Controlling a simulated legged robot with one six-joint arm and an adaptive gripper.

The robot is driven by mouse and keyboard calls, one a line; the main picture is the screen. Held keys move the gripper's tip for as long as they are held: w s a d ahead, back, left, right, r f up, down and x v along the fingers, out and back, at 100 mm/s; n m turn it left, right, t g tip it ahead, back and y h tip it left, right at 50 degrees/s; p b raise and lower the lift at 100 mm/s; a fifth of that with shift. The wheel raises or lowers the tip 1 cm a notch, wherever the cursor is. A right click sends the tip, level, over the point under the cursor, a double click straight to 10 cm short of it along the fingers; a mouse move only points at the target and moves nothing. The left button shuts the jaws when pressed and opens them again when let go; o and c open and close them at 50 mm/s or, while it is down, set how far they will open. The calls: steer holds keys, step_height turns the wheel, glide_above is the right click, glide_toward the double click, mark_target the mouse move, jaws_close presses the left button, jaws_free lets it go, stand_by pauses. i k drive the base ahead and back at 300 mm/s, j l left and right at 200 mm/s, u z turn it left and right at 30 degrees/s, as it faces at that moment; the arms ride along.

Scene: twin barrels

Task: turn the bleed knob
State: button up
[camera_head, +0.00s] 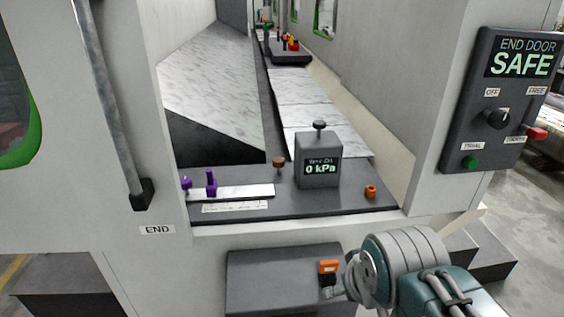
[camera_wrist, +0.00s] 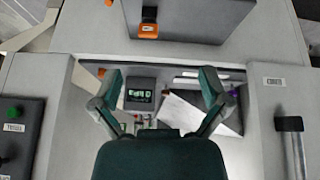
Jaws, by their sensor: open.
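A grey box with a lit display reading 0 kPa (camera_head: 319,170) stands on the dark shelf (camera_head: 300,207) inside the machine opening. A dark round knob (camera_head: 320,125) sits on a short stem on top of it. A brown knob (camera_head: 279,163) stands just left of the box; no label shows which is the bleed knob. In the wrist view, which is turned over, the lit display (camera_wrist: 139,95) shows between the fingers. My gripper (camera_wrist: 160,76) is open and empty, apart from the box. In the head view my arm shows at the lower right.
Purple fittings (camera_head: 211,183) stand on a pale plate at left, and an orange fitting (camera_head: 370,191) at right. The opening's side walls flank the shelf. A control panel (camera_head: 499,100) reading END DOOR SAFE hangs at right. A vertical bar handle (camera_head: 108,100) is at left.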

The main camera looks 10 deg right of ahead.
mark_target(278, 162)
steer(key=l+u, duration=0.1)
steer(key=l, duration=0.3)
steer(key=k+l+u, duration=0.1)
steer(key=l, duration=0.3)
steer(key=k+l+u, duration=0.1)
steer(key=l, duration=0.3)
